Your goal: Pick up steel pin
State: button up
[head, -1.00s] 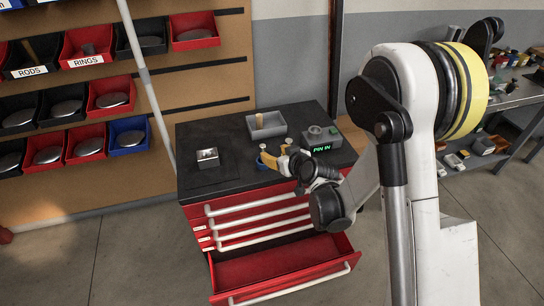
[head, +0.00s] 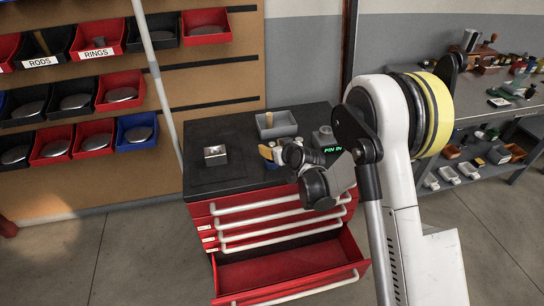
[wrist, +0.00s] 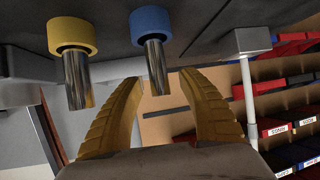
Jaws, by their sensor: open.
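Two steel pins stand side by side in the wrist view, which sees the bench upside down. One steel pin (wrist: 156,70) rises from a blue collar (wrist: 150,20). The other steel pin (wrist: 78,84) rises from a yellow collar (wrist: 74,36), to the left. My gripper (wrist: 160,76) is open and empty. The blue-collared pin shows between its two yellow fingertips; I cannot tell how far ahead of them it is. In the head view my gripper (head: 268,153) is low over the bench's front, and my wrist hides the pins.
A silver block (head: 215,155) sits on the black bench top (head: 205,135) at left. A grey tray (head: 290,130) holding a tan piece is at the back. A device with a green "PIN IN" display (head: 332,150) is at right. A red drawer (head: 290,268) stands open below.

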grip_shut()
